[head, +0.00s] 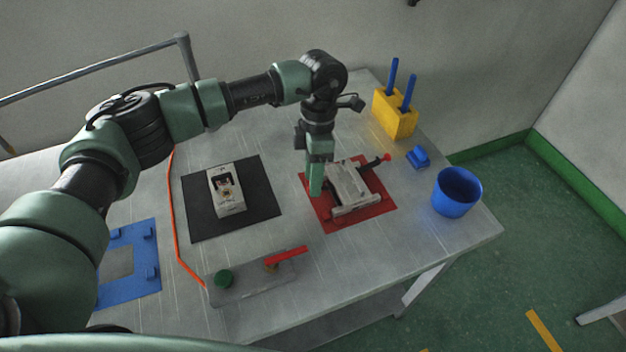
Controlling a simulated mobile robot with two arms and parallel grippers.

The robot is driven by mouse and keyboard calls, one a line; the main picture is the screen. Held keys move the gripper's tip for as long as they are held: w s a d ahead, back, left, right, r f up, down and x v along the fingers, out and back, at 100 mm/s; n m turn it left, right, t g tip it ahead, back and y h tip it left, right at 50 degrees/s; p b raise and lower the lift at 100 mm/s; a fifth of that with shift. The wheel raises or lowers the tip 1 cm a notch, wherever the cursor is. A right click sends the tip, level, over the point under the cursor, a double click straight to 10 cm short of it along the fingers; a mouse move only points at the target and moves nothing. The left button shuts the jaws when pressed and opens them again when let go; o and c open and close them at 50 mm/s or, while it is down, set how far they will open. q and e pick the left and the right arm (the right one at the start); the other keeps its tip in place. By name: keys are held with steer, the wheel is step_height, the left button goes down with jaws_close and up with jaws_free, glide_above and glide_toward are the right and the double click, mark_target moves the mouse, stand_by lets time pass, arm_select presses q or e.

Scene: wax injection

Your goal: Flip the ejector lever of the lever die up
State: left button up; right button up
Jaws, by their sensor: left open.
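The lever die (350,188) is a grey metal block lying on a red mat (380,209) right of the table's middle. Its ejector lever (374,164) is a dark rod with a red knob, sticking out at the die's upper right side. My left gripper (316,188) points down at the die's left edge, over the red mat. It is open, though its fingers overlap in this view. I cannot tell whether it touches the die. The lever is a short way to the right of the gripper. My right gripper is not in view.
A black mat (262,206) with a light grey die (226,190) is to the left. A panel (245,286) with a red handle and green knob is in front. A blue cup (456,192), blue block (418,157) and yellow holder (394,115) stand right. A blue frame (148,270) lies left.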

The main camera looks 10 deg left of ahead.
arm_select(q)
steer(key=b+v, duration=0.1)
steer(key=v, duration=0.5)
steer(key=shift+r, duration=0.3)
